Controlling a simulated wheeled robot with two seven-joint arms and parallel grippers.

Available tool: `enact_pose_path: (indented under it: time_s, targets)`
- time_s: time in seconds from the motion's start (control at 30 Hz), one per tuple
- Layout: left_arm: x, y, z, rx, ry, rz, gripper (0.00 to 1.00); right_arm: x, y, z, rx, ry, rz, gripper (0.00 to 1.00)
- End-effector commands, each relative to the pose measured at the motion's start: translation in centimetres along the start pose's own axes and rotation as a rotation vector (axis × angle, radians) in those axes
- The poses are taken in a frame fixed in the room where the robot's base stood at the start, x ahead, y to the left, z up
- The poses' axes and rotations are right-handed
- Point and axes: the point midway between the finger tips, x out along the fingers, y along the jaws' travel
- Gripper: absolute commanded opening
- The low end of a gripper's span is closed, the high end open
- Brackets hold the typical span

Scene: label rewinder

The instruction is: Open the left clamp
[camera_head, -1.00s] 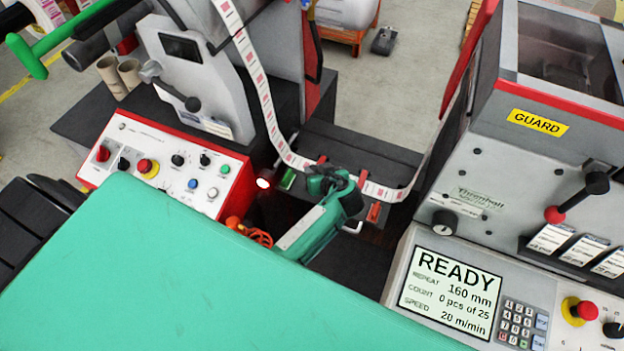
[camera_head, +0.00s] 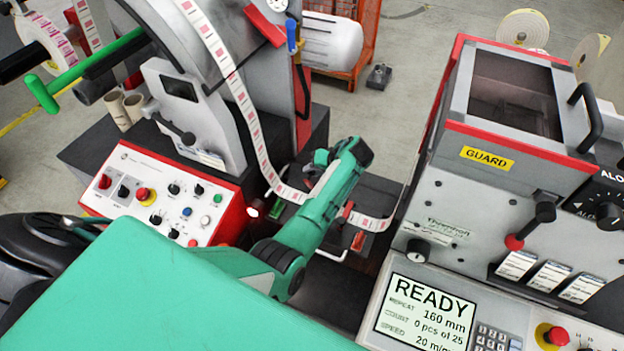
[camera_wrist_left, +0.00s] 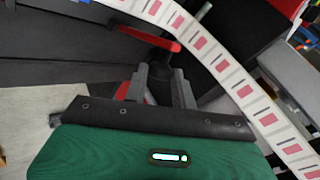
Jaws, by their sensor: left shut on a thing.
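The splice table (camera_head: 385,190) lies in the gap between the two machine halves, with the printed label strip (camera_head: 290,193) running over it. My left gripper (camera_head: 338,170) is above its left part; hand and forearm hide its fingertips and the left clamp in the head view. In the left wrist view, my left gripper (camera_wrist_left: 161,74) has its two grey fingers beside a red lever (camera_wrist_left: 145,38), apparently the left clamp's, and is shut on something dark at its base. The exact grip is unclear. A red lever (camera_head: 358,240) shows to the right. My right gripper is out of view.
The label strip also passes close to the fingers in the left wrist view (camera_wrist_left: 240,88). A control panel (camera_head: 160,195) is on the left, and the guarded unit with a READY display (camera_head: 425,310) is on the right.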

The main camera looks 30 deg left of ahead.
Motion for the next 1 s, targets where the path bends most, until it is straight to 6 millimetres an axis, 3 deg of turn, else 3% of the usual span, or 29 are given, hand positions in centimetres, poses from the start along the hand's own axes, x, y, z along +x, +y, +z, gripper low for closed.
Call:
enact_pose_path:
  time_s: [0.33, 0.93, 0.97, 1.0]
  targets:
    - [0.1, 1.0, -1.9, -0.004, 0.009, 0.005, 0.00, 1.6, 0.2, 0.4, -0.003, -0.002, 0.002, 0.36]
    - [0.0, 1.2, -2.4, -0.004, 0.012, 0.008, 0.00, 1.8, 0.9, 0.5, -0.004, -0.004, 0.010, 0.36]
    - [0.0, 1.2, -2.4, -0.004, 0.012, 0.008, 0.32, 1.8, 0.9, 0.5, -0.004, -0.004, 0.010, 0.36]
    - [0.0, 1.2, -2.4, -0.004, 0.011, 0.007, 0.40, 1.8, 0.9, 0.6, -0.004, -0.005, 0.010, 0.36]
